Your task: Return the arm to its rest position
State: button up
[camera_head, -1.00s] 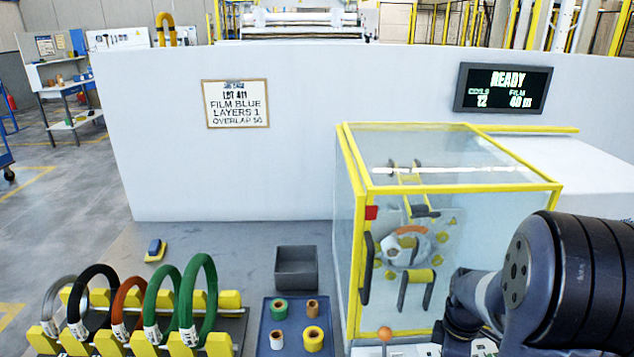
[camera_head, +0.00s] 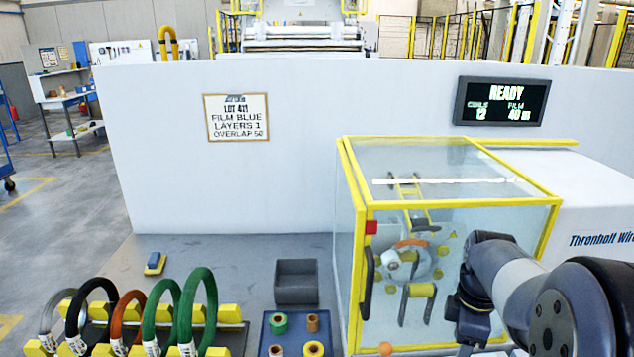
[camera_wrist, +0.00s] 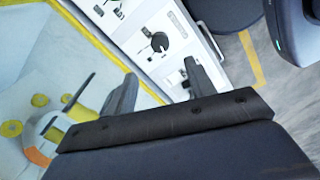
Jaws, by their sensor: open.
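My arm reaches in from the right edge of the head view, in front of the right part of the yellow-framed clear machine enclosure (camera_head: 455,170). My gripper shows in the wrist view (camera_wrist: 155,92), its two fingers apart with nothing between them. In the head view the fingertips are not clearly seen. In the wrist view the fingers are seen against a white control panel (camera_wrist: 160,45) with a dark rotary knob. The enclosure with its wrapping ring (camera_head: 412,262) is at the left of the wrist view.
A rack (camera_head: 228,314) holds several coils at lower left. A blue tray (camera_head: 266,325) with film rolls and an empty grey bin (camera_head: 296,283) stand left of the enclosure. An orange knob (camera_head: 386,348) is at the enclosure's front. The display (camera_head: 503,101) reads READY.

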notch_tip(320, 180, down, 11)
jog(key=shift+r, duration=0.1)
jog(key=m, duration=0.5)
jog(key=shift+m, duration=0.4)
jog(key=m, duration=1.2)
jog(key=m+p, duration=0.1)
jog(key=m, duration=0.5)
jog(key=shift+m, duration=0.3)
